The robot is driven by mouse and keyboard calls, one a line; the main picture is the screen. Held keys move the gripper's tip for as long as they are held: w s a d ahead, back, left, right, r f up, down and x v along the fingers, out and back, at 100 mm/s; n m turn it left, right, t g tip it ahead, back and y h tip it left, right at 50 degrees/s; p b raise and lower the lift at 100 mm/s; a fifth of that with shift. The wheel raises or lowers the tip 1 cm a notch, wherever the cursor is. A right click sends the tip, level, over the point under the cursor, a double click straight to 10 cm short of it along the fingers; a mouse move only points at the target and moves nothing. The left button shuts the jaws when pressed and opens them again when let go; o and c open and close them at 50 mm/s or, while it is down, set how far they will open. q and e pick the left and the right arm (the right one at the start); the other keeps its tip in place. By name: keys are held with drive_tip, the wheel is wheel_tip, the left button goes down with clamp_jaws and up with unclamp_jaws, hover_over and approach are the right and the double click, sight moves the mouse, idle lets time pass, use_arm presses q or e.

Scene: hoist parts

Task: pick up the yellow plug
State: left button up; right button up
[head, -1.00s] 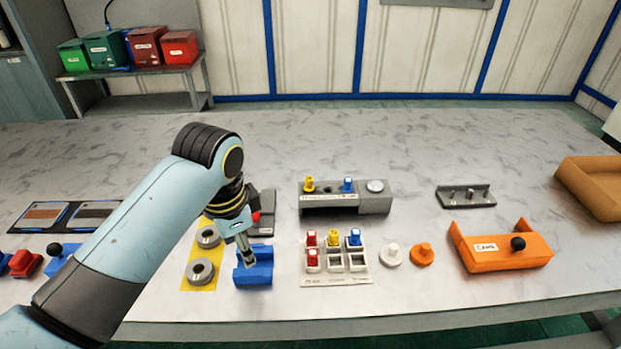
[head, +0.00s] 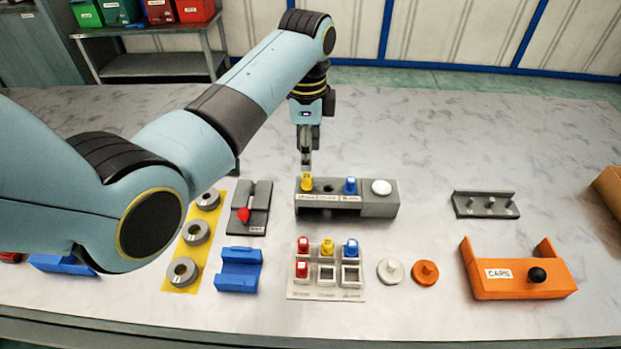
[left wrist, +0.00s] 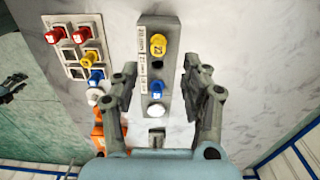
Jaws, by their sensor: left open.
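A yellow plug (head: 307,183) stands in the left hole of the grey block (head: 378,206). It also shows in the left wrist view (left wrist: 158,45), near the top of the block. Another yellow plug (head: 327,247) stands in the pale tray (head: 326,293), in the middle of its back row. My left gripper (head: 306,163) points down just above the yellow plug in the block. My right gripper is not in view.
A blue plug (head: 350,186) and a white round knob (head: 381,187) are on the same block. Red plugs (head: 303,245) and another blue plug (head: 351,248) stand in the tray. The orange caps holder (head: 490,284) is at the right. The table behind the block is clear.

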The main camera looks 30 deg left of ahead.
sight(307, 176)
use_arm(q)
wheel_tip(307, 176, down, 3)
drive_tip(key=shift+s+r, duration=0.1)
drive_tip(key=shift+r, duration=0.1)
wheel_tip(307, 176, down, 5)
drive_tip(key=shift+r, duration=0.15)
drive_tip(key=shift+c, duration=0.2)
drive_tip(key=shift+s, duration=0.1)
drive_tip(key=c, duration=0.5)
clamp_jaws()
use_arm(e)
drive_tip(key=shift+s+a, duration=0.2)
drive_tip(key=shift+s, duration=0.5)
